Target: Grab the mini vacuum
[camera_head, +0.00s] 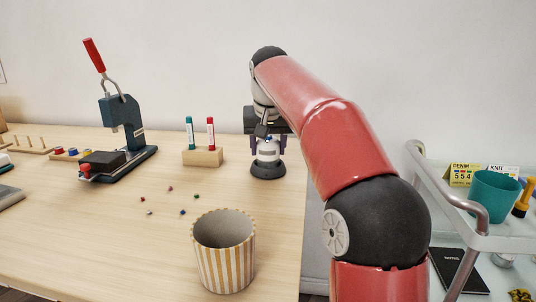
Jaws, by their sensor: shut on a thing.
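The mini vacuum (268,170) is a small upright thing with a pale body and a wide dark round base. It stands near the right edge of the wooden table (110,235), and its base appears to touch the table top. My gripper (267,146) points down over it, with one finger on each side of its upper body. The gripper is shut on the mini vacuum. The top of the mini vacuum is partly hidden by the gripper and wrist.
A striped cup (224,262) stands at the front. Several tiny coloured bits (170,189) lie behind it. A wooden block (203,157) with two markers stands left of the gripper, beyond it a red-handled press (128,130). A white cart (490,240) stands at right.

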